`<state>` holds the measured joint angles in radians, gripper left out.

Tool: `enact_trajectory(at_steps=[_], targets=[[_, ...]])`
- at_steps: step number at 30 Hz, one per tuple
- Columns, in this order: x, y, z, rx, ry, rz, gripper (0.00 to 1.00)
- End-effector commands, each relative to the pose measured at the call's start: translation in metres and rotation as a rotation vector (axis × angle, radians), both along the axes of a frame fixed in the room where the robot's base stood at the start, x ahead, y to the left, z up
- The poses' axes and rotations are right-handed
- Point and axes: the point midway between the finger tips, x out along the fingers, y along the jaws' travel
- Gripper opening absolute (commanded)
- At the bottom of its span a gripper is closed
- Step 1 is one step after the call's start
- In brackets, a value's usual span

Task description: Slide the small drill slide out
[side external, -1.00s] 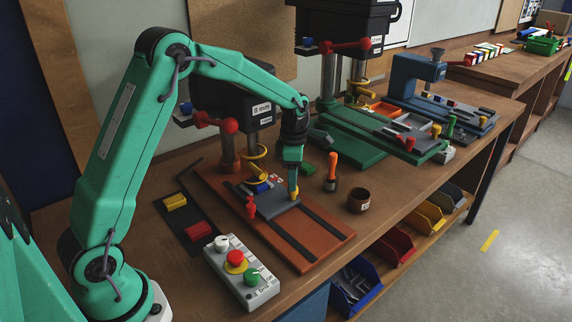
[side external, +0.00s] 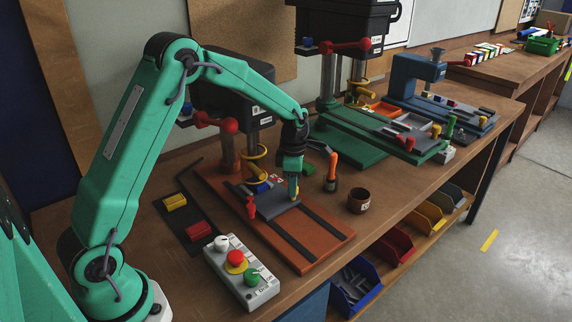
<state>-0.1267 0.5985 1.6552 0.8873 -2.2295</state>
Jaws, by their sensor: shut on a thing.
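The small drill slide is a grey plate (side external: 272,205) on the orange-brown base (side external: 325,238) of the nearest small drill press. It sits at the rear end of two dark rails, close to the press column. My gripper (side external: 295,194) points down at the slide's right edge. It is shut on a small yellow handle (side external: 294,188) there. The fingers partly hide the handle. A red clamp knob (side external: 251,207) stands at the slide's left side.
The rails in front of the slide are clear. A control box (side external: 241,271) with buttons stands front left. A green drill base (side external: 350,137) lies behind.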

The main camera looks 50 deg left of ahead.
Motion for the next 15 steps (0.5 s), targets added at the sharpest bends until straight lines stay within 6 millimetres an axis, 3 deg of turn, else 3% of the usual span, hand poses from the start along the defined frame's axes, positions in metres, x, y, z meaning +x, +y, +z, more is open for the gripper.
enact_trajectory(at_steps=[8, 15], targets=[[0.000, -0.011, 0.001, 0.000, 0.001, -0.002, 0.00], [0.000, -0.047, 0.001, 0.000, 0.000, -0.005, 0.00]])
